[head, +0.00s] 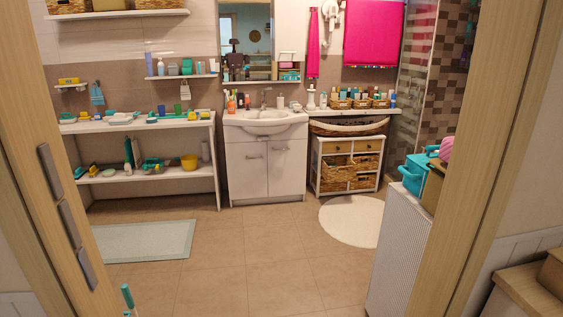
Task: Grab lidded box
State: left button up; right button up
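I cannot single out a lidded box with certainty. A teal container (413,174) stands on the white ribbed cabinet (399,240) at the right, partly cut off by the door frame. Whether it has a lid is unclear. A brown box-like shape (433,189) sits beside it, mostly hidden by the frame. A white unit with wicker drawers (338,178) stands by the back wall, right of the sink. Neither of my grippers is in view.
A wooden door frame (502,140) bounds the view on both sides. The tiled floor (245,260) is open in the middle, with a pale rectangular mat (150,240) and a round rug (352,220). A washbasin cabinet (265,170) and cluttered shelves (150,178) line the back.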

aim_at(188, 72)
jog(key=i+u, duration=0.1)
jog(key=i, duration=0.55)
jog(key=i+u, duration=0.15)
jog(key=i, duration=0.5)
jog(key=i+l+u, duration=0.1)
jog(key=i, duration=0.5)
jog(key=i+u, duration=0.2)
jog(key=i, duration=0.45)
jog(key=i+l+u, duration=0.2)
jog(key=i, duration=0.4)
jog(key=i+u, duration=0.2)
jog(key=i, duration=0.45)
jog(key=i+j+u, duration=0.15)
jog(key=i+u, duration=0.15)
jog(key=i, duration=0.5)
jog(key=i+u, duration=0.3)
jog(key=i, duration=0.5)
